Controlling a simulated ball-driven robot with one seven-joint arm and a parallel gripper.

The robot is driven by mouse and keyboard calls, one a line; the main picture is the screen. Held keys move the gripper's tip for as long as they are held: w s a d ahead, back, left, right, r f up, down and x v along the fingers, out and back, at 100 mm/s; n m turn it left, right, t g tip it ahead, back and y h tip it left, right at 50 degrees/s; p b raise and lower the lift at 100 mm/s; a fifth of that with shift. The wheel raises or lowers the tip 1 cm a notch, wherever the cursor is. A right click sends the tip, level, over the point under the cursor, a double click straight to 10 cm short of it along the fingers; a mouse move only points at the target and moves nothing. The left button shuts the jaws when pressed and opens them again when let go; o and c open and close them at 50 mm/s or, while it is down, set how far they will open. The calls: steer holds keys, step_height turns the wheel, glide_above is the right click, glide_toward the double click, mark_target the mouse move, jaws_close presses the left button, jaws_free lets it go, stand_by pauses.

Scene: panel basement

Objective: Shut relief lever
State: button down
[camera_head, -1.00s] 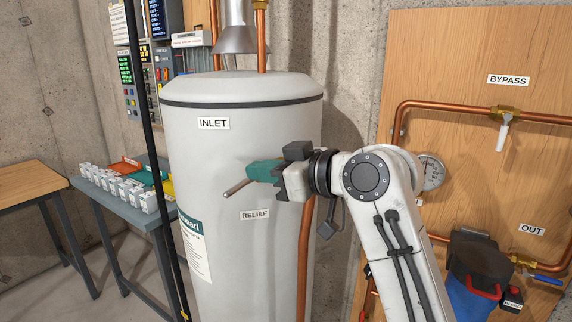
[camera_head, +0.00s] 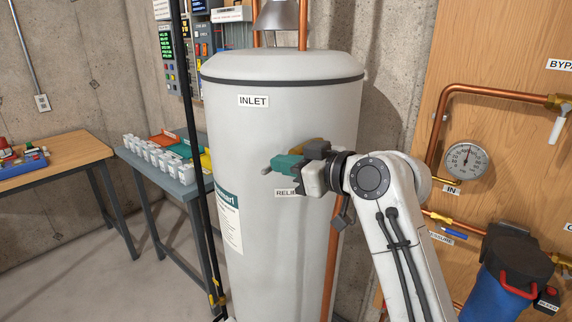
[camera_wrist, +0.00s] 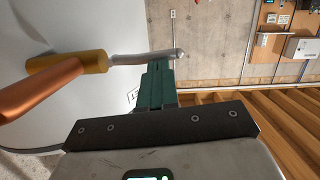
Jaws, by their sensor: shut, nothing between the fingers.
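The relief lever, a grey metal handle (camera_wrist: 146,57), shows in the wrist view. It reaches right from a brass valve body (camera_wrist: 68,62) on the white tank (camera_wrist: 110,25). In the head view only the lever's pale end (camera_head: 267,170) shows left of my gripper, with some brass (camera_head: 310,146) behind. The RELIEF label (camera_head: 286,193) on the tank (camera_head: 270,230) is partly covered by my gripper. My gripper (camera_head: 284,164), with green fingers, is shut and empty. In the wrist view its fingertips (camera_wrist: 158,66) are at the lever's outer part; I cannot tell whether they touch.
A copper pipe (camera_wrist: 35,95) runs from the brass body close by my gripper. A wooden panel with a gauge (camera_head: 466,160) and a blue filter canister (camera_head: 505,285) stand at right. A grey bench (camera_head: 165,176) with small white boxes stands left of the tank.

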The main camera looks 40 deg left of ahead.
steer(key=shift+s+f+n+t+b, duration=0.15)
steer(key=shift+f+n+b, duration=0.3)
steer(key=shift+b, duration=0.55)
steer(key=shift+f+n+t+b, duration=0.15)
steer(key=shift+f+n+b, duration=0.15)
steer(key=shift+n+b, duration=0.45)
steer(key=shift+f+n+t+b, duration=0.4)
steer(key=shift+f+n+b, duration=0.75)
steer(key=shift+b, duration=1.65)
steer(key=shift+w+f+n+t+b, duration=0.15)
steer(key=shift+n+b, duration=0.35)
steer(key=shift+b, duration=0.1)
steer(key=shift+w+f+n+t+b, duration=0.1)
steer(key=shift+n+t+b, duration=0.05)
steer(key=shift+n+b, duration=0.35)
steer(key=shift+w+f+n+t+y+b, duration=0.25)
steer(key=shift+f+n+b, duration=0.25)
steer(key=shift+n+b, duration=0.65)
steer(key=shift+w+f+n+t+y+b, duration=0.15)
steer(key=shift+w+f+n+b, duration=0.4)
steer(key=shift+b, duration=1)
steer(key=shift+w+d+f+n+t+y+b, duration=0.1)
steer(key=shift+w+f+n+t+y+b, duration=0.15)
steer(key=shift+n+b, duration=0.6)
steer(key=shift+w+f+n+t+y+b, duration=0.15)
steer(key=shift+w+n+b, duration=0.2)
steer(key=shift+n+b, duration=0.45)
steer(key=shift+s, duration=0.1)
